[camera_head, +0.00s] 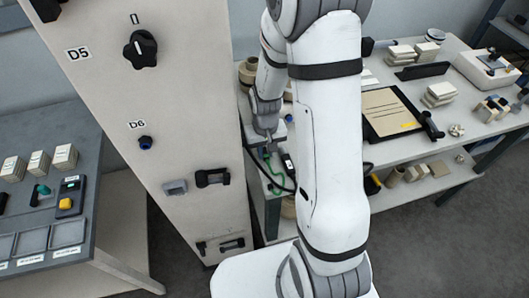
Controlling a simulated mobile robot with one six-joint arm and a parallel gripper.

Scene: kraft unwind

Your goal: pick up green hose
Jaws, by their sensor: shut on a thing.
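The green hose (271,171) shows as a thin curved green line on the left end of the white bench, between the cabinet and my arm. My gripper (268,146) points down just above it, with its jaws closed on the hose's upper part. The jaws are small in this view, and the exact grip is hard to make out. A black cable (270,181) runs beside the hose. My white arm hides the area to the right of the hose.
A tall cabinet (190,120) with a black knob (140,49) stands close on the left of the gripper. The bench (385,147) holds a clipboard (391,112), stacked blocks and small tools. A grey-topped table (80,150) with trays stands at far left.

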